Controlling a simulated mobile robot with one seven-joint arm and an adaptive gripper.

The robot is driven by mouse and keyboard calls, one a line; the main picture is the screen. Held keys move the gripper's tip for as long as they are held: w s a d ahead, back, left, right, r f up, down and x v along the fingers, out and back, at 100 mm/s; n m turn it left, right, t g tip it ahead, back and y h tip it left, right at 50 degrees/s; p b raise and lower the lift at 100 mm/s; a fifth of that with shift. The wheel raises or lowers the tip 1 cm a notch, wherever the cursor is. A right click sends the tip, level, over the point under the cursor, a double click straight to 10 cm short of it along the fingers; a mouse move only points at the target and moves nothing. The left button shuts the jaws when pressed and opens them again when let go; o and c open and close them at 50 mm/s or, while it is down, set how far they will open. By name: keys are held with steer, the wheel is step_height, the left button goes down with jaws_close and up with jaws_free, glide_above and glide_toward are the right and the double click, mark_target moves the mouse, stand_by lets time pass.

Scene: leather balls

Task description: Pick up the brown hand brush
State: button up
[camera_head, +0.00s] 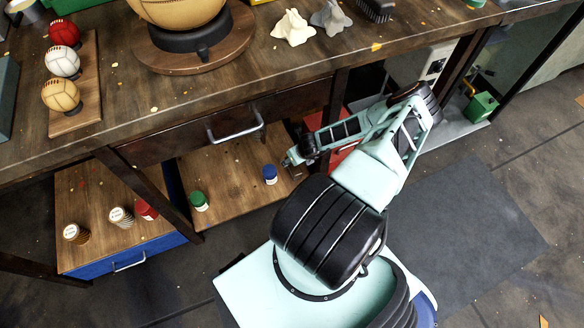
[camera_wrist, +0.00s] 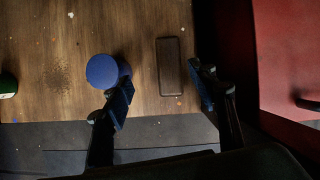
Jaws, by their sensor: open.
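A dark brown, flat rectangular block (camera_wrist: 171,67), which looks like the brown hand brush, lies on the wooden lower shelf in the wrist view. Its bristles cannot be made out. My gripper (camera_wrist: 162,84) is open and empty, with its fingers apart on either side of the block as seen in this view. The block shows closer to the right finger. Their height above it is hard to judge.
A blue-lidded jar (camera_head: 270,174) stands close left of my gripper and shows behind the left finger in the wrist view (camera_wrist: 102,71). A green jar (camera_head: 199,201) is farther left. A red panel (camera_wrist: 285,50) borders the right. The tabletop and drawer (camera_head: 225,125) overhang the shelf.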

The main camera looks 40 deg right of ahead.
mark_target(296, 169)
steer(key=shift+s+d+f+m, duration=0.2)
steer(key=shift+s+f+m, duration=0.05)
steer(key=shift+f+m, duration=0.25)
steer(key=shift+s+d+f+m, duration=0.2)
steer(key=shift+f+m, duration=0.2)
steer(key=shift+f, duration=0.05)
steer(key=f+b, duration=0.1)
steer(key=w+f, duration=0.1)
steer(key=f, duration=0.1)
steer(key=shift+w+d+f+g+b, duration=0.1)
steer(key=shift+d+f+g+b, duration=0.1)
steer(key=shift+f+g+b, duration=0.15)
steer(key=shift+b+x, duration=1.25)
steer(key=shift+x, duration=1.65)
steer(key=shift+w+f, duration=0.1)
steer(key=shift+f, duration=0.15)
steer(key=c, duration=1.3)
steer(key=shift+r, duration=0.1)
